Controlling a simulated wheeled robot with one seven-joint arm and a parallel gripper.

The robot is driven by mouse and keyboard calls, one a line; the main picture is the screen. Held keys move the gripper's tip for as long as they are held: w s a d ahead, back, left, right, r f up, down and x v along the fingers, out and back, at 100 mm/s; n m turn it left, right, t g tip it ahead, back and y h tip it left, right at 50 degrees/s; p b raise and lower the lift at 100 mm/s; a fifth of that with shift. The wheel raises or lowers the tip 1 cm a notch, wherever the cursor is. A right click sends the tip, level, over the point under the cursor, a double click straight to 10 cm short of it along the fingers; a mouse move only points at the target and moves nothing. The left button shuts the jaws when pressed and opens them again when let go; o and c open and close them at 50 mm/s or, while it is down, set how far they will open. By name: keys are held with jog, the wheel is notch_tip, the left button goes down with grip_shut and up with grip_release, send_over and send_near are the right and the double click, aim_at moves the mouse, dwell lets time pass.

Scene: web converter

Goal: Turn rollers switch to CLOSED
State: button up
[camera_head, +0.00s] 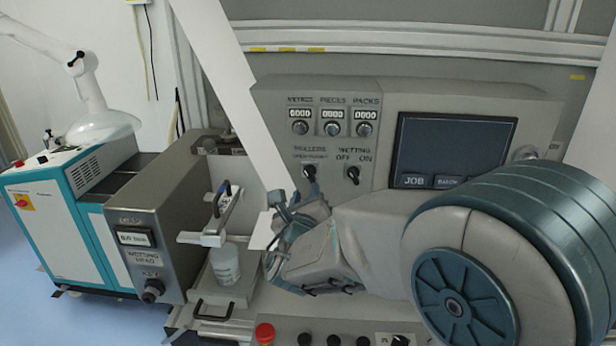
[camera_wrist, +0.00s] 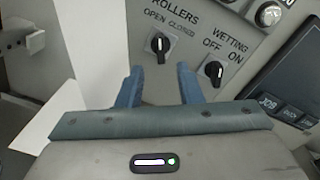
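The rollers switch (camera_wrist: 160,44) is a black rotary knob with a white mark, under the labels OPEN (left) and CLOSED (right). Its mark appears to lean toward the OPEN side. It also shows on the grey panel in the head view (camera_head: 309,172). My gripper (camera_wrist: 160,72) is open and empty, its two blue fingers apart. In the wrist view the fingertips lie just below the knob, one to each side, and the knob is not between them. In the head view my gripper (camera_head: 294,195) is below and left of the switch. The exact gap to the panel is unclear.
The wetting switch (camera_wrist: 214,72) sits close right of the rollers switch, near my right finger. A display screen (camera_head: 452,151) is farther right. A white slanted sheet (camera_head: 240,95) passes left of the panel. A red button (camera_head: 265,333) is below.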

aim_at(309, 177)
jog(key=w+p, duration=0.1)
jog(key=w, duration=0.6)
jog(key=shift+w+d, duration=0.15)
jog(key=shift+w, duration=0.05)
grip_shut()
